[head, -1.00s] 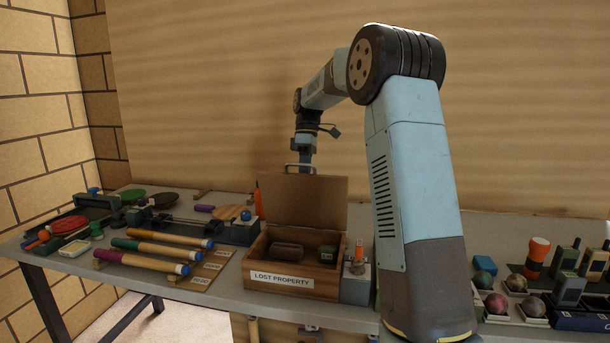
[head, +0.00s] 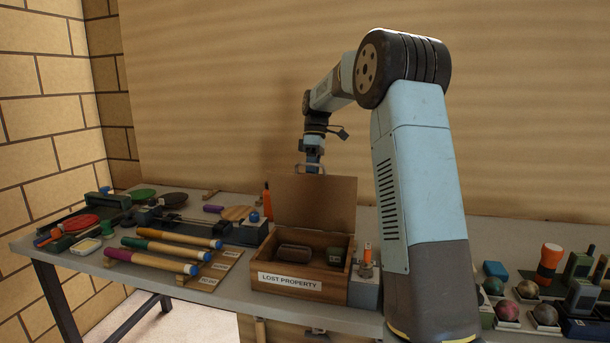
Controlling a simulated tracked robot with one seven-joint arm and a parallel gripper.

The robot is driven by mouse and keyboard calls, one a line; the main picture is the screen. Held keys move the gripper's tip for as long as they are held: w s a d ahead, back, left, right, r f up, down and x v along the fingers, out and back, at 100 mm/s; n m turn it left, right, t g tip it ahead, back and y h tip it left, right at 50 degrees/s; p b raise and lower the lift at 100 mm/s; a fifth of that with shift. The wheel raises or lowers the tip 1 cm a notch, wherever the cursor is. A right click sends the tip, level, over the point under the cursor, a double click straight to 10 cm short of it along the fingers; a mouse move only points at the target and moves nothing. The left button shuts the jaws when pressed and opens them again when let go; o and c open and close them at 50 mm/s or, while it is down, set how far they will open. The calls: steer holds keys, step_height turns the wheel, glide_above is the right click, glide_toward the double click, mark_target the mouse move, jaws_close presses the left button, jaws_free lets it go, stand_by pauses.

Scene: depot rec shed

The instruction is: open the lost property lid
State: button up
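The lost property box (head: 290,281) is a wooden box with a white "LOST PROPERTY" label on its front, standing on the bench. Its brown lid (head: 315,203) stands raised and roughly upright at the back of the box, so the inside shows. A brown case-like item (head: 294,251) and a small dark green item (head: 335,255) lie inside. My gripper (head: 312,166) points down at the lid's top edge, by the handle there. The fingers are small and partly hidden behind the lid, so their opening and any hold on the handle are unclear.
A grey block with an orange-topped item (head: 367,262) stands against the box's right side. Several coloured-handled rods (head: 160,259) lie to the left, with paddles behind. Balls and radios (head: 545,290) stand at the right. A plain wall rises behind the bench.

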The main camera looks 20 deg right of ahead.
steer(key=shift+d, duration=0.1)
steer(key=v, duration=1.3)
steer(key=shift+w+r, duration=0.15)
steer(key=shift+r, duration=0.15)
